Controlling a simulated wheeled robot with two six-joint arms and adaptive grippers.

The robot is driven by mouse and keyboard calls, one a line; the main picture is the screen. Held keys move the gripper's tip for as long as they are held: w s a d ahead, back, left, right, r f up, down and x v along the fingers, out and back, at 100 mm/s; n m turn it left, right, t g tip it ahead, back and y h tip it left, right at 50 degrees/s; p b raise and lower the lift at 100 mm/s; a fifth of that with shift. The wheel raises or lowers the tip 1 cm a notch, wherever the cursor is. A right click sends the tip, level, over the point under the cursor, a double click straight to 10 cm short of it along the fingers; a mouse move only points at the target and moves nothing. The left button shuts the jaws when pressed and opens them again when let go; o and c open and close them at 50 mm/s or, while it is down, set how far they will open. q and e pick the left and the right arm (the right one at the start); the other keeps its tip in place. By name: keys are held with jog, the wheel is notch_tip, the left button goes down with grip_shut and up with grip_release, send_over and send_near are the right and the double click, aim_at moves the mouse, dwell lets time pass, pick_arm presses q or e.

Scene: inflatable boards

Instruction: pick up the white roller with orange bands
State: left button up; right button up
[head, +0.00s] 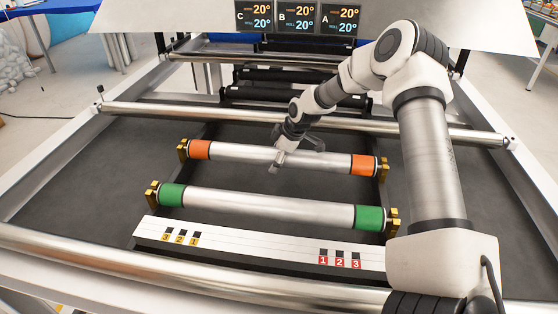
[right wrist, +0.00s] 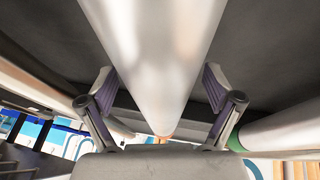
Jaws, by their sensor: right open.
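The white roller with orange bands (head: 240,152) lies across the dark bed in the head view, its ends in brass-coloured holders. My right gripper (head: 288,157) is at the roller's middle. One finger shows in front of the roller, and the other side is partly hidden behind the wrist. In the right wrist view the roller (right wrist: 155,50) runs between the two spread fingers of the gripper (right wrist: 158,95). The gripper is open, and I cannot tell whether either finger touches the roller. My left gripper is not in view.
A roller with green bands (head: 260,205) lies parallel, nearer the front. A white strip with numbered tags (head: 270,252) is in front of it. A long metal bar (head: 200,113) crosses behind, with dark rollers (head: 285,76) beyond. Temperature displays (head: 298,17) stand at the back.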

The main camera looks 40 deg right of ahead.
jog(key=shift+r, duration=0.1)
jog(key=shift+c, duration=0.7)
jog(key=shift+s, duration=0.1)
grip_shut()
jog(key=shift+r, duration=0.15)
